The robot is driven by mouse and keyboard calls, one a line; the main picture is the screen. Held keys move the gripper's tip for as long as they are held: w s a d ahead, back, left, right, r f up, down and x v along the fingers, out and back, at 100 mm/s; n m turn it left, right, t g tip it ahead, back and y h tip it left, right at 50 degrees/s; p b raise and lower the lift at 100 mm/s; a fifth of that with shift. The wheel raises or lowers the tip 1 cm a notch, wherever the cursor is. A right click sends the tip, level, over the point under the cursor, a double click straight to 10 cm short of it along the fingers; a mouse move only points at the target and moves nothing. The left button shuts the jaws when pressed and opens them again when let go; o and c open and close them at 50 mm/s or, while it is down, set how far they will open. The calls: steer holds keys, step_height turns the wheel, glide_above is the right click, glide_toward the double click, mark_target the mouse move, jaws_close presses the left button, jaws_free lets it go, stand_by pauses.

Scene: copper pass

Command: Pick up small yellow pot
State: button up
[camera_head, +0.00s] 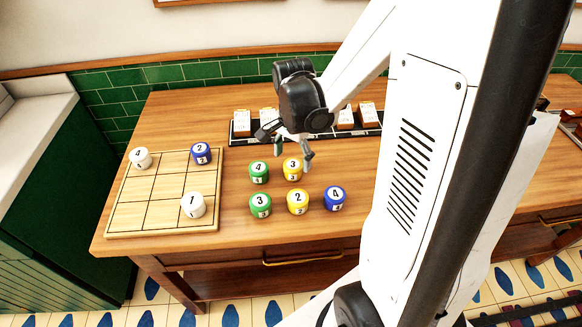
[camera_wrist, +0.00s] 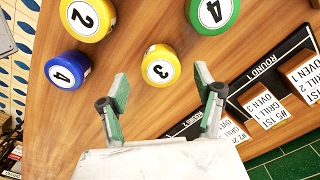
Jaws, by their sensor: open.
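Two yellow pots stand on the wooden table. One, marked 3 (camera_head: 292,169), is in the back row just below my gripper. The other, marked 2 (camera_head: 297,203), is in front of it. My gripper (camera_head: 293,152) is open and empty, above and slightly behind the yellow 3 pot. In the wrist view the yellow 3 pot (camera_wrist: 160,66) lies between and just beyond the fingertips (camera_wrist: 161,84), not visibly gripped. The yellow 2 pot (camera_wrist: 87,17) is at the upper left there.
Green pots 4 (camera_head: 259,172) and 3 (camera_head: 260,206) stand to the left, a blue 4 pot (camera_head: 334,199) front right. A wooden grid board (camera_head: 152,218) holds white and blue pots. A black ticket rail (camera_head: 243,137) with cards lies behind. Front table edge is nearby.

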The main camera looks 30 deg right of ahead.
mark_target(293, 164)
steer(key=shift+w+d+f, duration=0.1)
steer(key=shift+f, duration=1)
steer(key=shift+d+f, duration=0.1)
steer(key=shift+f, duration=0.95)
steer(key=c, duration=1.3)
